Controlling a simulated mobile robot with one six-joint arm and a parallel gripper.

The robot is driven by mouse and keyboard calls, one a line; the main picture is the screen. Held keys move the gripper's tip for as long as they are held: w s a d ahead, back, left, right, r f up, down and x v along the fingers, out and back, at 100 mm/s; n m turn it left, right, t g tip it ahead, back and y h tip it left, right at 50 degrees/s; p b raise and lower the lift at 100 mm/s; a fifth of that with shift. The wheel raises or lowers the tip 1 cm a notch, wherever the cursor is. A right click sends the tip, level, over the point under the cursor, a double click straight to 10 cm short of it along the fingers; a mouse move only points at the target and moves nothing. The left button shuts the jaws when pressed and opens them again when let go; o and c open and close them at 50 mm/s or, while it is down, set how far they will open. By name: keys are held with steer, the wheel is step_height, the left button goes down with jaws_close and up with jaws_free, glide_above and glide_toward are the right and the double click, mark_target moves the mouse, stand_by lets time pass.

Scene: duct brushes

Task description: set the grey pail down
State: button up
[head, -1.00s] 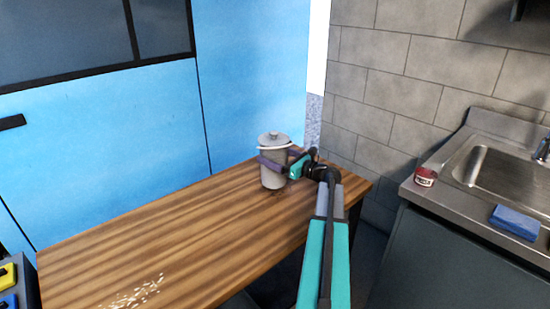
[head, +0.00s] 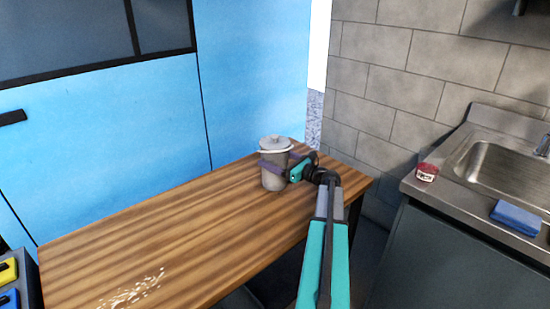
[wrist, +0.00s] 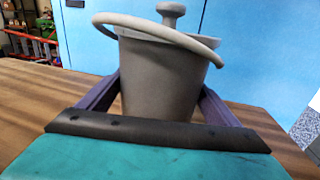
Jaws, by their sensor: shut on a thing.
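The grey pail (head: 273,175) is upright at the far right end of the wooden table (head: 170,228), with its lid and round knob on top. My gripper (head: 274,163) is shut on the pail, coming from its right side. In the wrist view the pail (wrist: 160,80) stands between my two dark purple fingers (wrist: 160,98), one on each side. Its handle ring hangs around the rim, tilted. The pail's base is hidden behind my gripper in the wrist view. In the head view it appears at the tabletop, but I cannot tell whether it touches.
Pale scattered bits (head: 132,290) lie at the table's near left. A steel sink counter (head: 450,200) at the right holds a red tin (head: 427,172) and a blue sponge (head: 516,218). A blue panel wall (head: 100,140) stands behind the table. The middle of the table is clear.

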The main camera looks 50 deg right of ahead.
steer(key=shift+r, duration=0.25)
steer(key=o, duration=2)
steer(key=shift+f, duration=0.2)
steer(key=shift+r, duration=0.1)
steer(key=s+d, duration=0.1)
steer(key=s, duration=1.1)
steer(key=shift+d, duration=0.2)
